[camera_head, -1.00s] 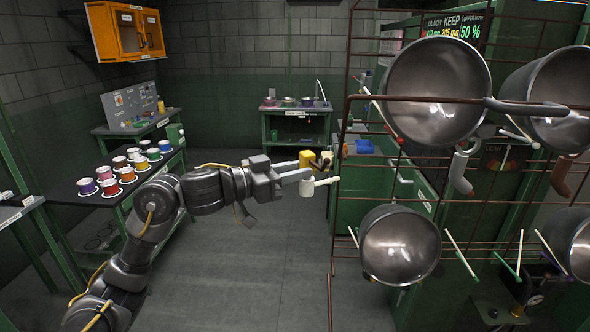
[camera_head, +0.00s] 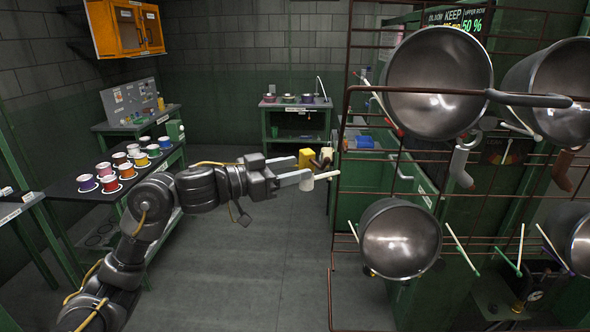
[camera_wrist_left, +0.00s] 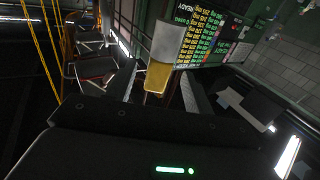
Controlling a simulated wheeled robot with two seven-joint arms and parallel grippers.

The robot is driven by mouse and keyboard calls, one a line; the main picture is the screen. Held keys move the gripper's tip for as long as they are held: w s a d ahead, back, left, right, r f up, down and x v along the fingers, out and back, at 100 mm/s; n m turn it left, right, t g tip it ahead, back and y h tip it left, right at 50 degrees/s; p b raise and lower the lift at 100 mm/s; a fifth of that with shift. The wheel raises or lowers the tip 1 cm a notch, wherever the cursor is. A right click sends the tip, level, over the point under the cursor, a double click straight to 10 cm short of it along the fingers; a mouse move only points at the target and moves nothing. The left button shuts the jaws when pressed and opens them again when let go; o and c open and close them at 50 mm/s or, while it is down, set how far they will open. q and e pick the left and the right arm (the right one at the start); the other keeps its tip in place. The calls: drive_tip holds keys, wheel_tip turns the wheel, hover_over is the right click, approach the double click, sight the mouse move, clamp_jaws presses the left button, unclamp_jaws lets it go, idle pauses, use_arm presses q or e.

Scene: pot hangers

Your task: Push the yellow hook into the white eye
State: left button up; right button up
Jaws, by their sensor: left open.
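A yellow block-like piece (camera_head: 306,158), apparently the yellow hook, is at the left edge of the wire rack. It also shows in the left wrist view (camera_wrist_left: 158,78), between the fingers, with a pale grey-white block (camera_wrist_left: 168,44) beyond it. A white cylinder (camera_head: 307,182) on a pale rod and a small white piece (camera_head: 327,153) beside a brown one are close by. I cannot tell which is the white eye. My left gripper (camera_head: 303,170) is open, its fingers pointing right at these pieces. Contact is unclear. My right gripper is out of view.
The brown wire rack (camera_head: 331,290) stands at the right, with steel pots such as the upper one (camera_head: 438,80) and lower one (camera_head: 400,240), plus several rods. A dark table (camera_head: 62,185) with coloured cups is at the left. The floor (camera_head: 250,270) between is clear.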

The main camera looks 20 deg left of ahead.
use_arm(q)
drive_tip(key=b+v, duration=0.3)
drive_tip(key=v, duration=0.7)
drive_tip(key=shift+d, duration=0.1)
idle(0.3)
